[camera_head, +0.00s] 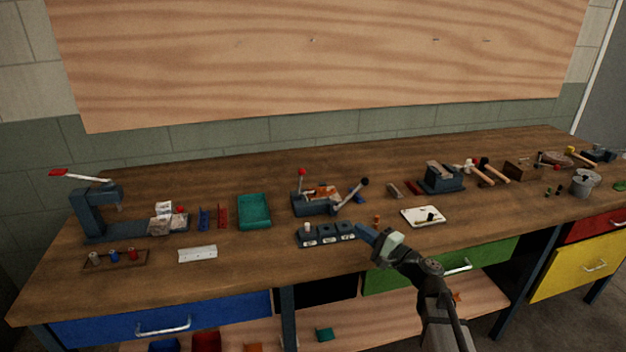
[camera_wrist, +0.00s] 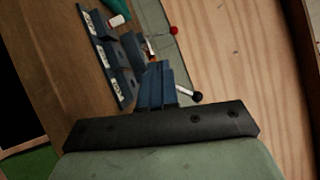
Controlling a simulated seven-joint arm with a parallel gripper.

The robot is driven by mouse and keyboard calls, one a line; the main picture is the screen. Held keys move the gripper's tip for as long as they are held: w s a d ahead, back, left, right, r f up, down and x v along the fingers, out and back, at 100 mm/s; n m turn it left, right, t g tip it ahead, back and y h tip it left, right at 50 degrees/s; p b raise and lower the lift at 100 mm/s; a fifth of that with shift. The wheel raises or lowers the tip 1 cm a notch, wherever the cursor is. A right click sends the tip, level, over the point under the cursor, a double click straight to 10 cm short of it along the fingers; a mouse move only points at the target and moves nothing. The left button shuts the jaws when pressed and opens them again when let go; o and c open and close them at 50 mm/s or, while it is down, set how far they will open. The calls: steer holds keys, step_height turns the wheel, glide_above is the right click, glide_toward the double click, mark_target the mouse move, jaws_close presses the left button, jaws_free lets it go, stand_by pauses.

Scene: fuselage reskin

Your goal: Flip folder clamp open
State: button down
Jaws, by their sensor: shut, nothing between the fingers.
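The folder (camera_head: 318,207) is a blue-grey bench device in the middle of the table in the head view. One lever with a red knob (camera_head: 302,172) stands up at its left. Another lever with a black knob (camera_head: 364,182) slants up to the right. In the wrist view the red knob (camera_wrist: 174,30) and the black knob (camera_wrist: 196,96) show beyond the fingers, which hide part of the folder. My gripper (camera_head: 361,230) is shut and empty, in front of the folder and apart from the knobs. Its blue fingers (camera_wrist: 158,70) are together in the wrist view.
A blue labelled block row (camera_head: 326,235) lies just left of my gripper. A green tray (camera_head: 254,212) is left of the folder. A white board (camera_head: 424,216) and a blue vise (camera_head: 441,178) are to the right. A blue press (camera_head: 92,212) stands far left.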

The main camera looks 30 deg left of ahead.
steer(key=w+a+m+t, duration=0.1)
steer(key=w+a, duration=0.1)
steer(key=a, duration=0.1)
steer(key=w+a+r+m+t, duration=0.1)
steer(key=w+a, duration=0.2)
steer(key=w+a+r+m+t+h, duration=0.1)
steer(key=w+a+m, duration=0.1)
steer(key=a, duration=0.2)
steer(key=shift+w+r+t, duration=0.2)
steer(key=shift+w+t, duration=0.15)
steer(key=shift+t, duration=0.05)
steer(key=shift+a, duration=0.1)
steer(key=x, duration=0.7)
steer(key=s+x, duration=0.1)
steer(key=x, duration=0.3)
steer(key=shift+a+r, duration=0.15)
steer(key=shift+a, duration=0.35)
steer(key=shift+s+a+r, duration=0.15)
steer(key=shift+a, duration=0.25)
steer(key=shift+s+a+r, duration=0.15)
steer(key=shift+a, duration=0.3)
